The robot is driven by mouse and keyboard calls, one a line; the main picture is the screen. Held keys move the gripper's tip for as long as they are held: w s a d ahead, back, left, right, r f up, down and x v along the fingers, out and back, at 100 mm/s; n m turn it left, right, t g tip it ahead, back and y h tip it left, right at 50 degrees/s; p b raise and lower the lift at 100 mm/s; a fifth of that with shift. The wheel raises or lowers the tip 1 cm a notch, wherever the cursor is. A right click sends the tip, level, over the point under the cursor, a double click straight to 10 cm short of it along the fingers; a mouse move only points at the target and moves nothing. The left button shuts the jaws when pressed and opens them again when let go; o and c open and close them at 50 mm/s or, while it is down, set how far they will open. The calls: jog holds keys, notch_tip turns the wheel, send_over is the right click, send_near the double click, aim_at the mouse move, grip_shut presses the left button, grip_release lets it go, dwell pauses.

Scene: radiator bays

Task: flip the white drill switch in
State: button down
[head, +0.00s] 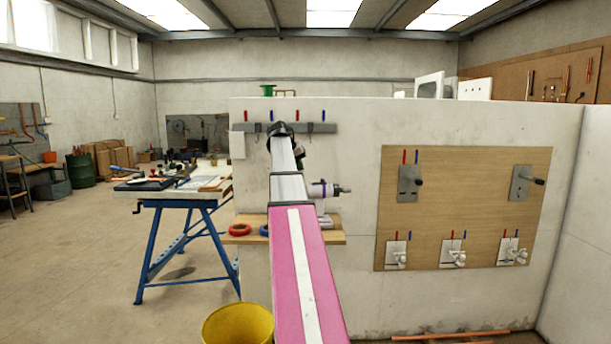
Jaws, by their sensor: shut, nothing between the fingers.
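A drill (328,189) with a pale purple and white front and a dark chuck pointing right stands on a small wooden shelf (336,239) on the pale wall. Most of its body is hidden behind my pink and white arm, and its switch does not show. A grey base part (327,220) shows low down at the right of the arm, on the shelf. My arm rises up the picture to a dark joint in front of a grey rail. My gripper's fingers are hidden, so I cannot tell whether they touch the drill.
Red (239,230) and blue rings lie on the shelf's left part. A yellow bucket (238,325) stands on the floor below. A blue-legged workbench (186,235) is to the left. A wooden board (464,216) with several valves hangs to the right.

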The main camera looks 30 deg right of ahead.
jog(key=shift+v, duration=1.4)
jog(key=s+a+f+n+y, duration=0.1)
jog(key=a+f, duration=0.6)
jog(key=f, duration=0.3)
jog(key=s+a+f+n+y, duration=0.1)
jog(key=s+a+f+n, duration=0.1)
jog(key=a+f, duration=0.7)
jog(key=s+a+f+n+y, duration=0.15)
jog(key=a+f, duration=0.25)
jog(key=f, duration=0.8)
jog(key=s+a+f+n+g+y, duration=0.1)
jog(key=s+a+f+n+y, duration=0.1)
jog(key=s+a+f, duration=1.6)
notch_tip(320, 180, down, 4)
jog(key=shift+a+f+g+y, duration=0.2)
jog(key=shift+a+g+y, duration=0.1)
jog(key=shift+a+y, duration=0.55)
jog(key=shift+s+d, duration=0.1)
jog(key=shift+d, duration=0.1)
